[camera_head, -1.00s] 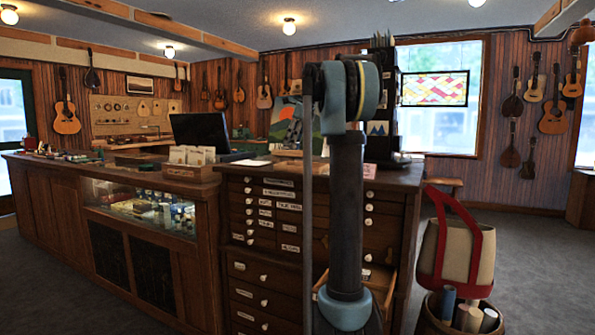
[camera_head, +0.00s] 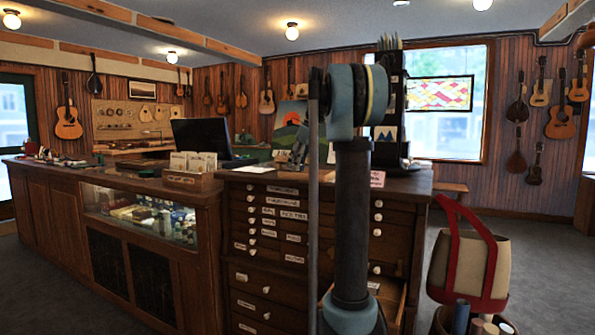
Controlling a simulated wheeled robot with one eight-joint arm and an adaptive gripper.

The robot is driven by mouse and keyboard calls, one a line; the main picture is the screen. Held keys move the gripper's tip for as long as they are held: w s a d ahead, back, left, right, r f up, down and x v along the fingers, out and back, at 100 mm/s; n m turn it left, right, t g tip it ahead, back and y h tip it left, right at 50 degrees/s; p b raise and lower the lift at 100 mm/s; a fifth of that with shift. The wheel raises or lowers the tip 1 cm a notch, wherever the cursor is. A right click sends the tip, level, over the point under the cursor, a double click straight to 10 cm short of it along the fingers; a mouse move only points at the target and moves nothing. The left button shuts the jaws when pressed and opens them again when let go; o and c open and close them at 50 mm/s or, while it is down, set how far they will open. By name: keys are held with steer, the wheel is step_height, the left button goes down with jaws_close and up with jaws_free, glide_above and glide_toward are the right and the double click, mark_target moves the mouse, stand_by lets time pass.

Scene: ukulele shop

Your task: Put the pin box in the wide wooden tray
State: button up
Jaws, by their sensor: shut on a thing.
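My arm stands upright in the middle of the view and covers much of the cabinet top. My gripper (camera_head: 297,150) shows only as a small grey shape left of the arm, above the back of the cabinet top. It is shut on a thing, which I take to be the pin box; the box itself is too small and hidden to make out. A strip of the wide wooden tray (camera_head: 326,176) shows on the cabinet top beside my arm; the rest is hidden.
The drawer cabinet (camera_head: 270,225) stands ahead, with a drawer open (camera_head: 390,295) at its right. A wooden card box (camera_head: 190,181) and a monitor (camera_head: 202,137) are to the left. A red-handled bag (camera_head: 468,255) stands at the right.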

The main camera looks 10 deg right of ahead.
step_height(320, 180, down, 2)
steer(key=shift+s+f, duration=0.1)
steer(key=o, duration=0.9)
steer(key=v, duration=1.2)
steer(key=shift+s, duration=0.15)
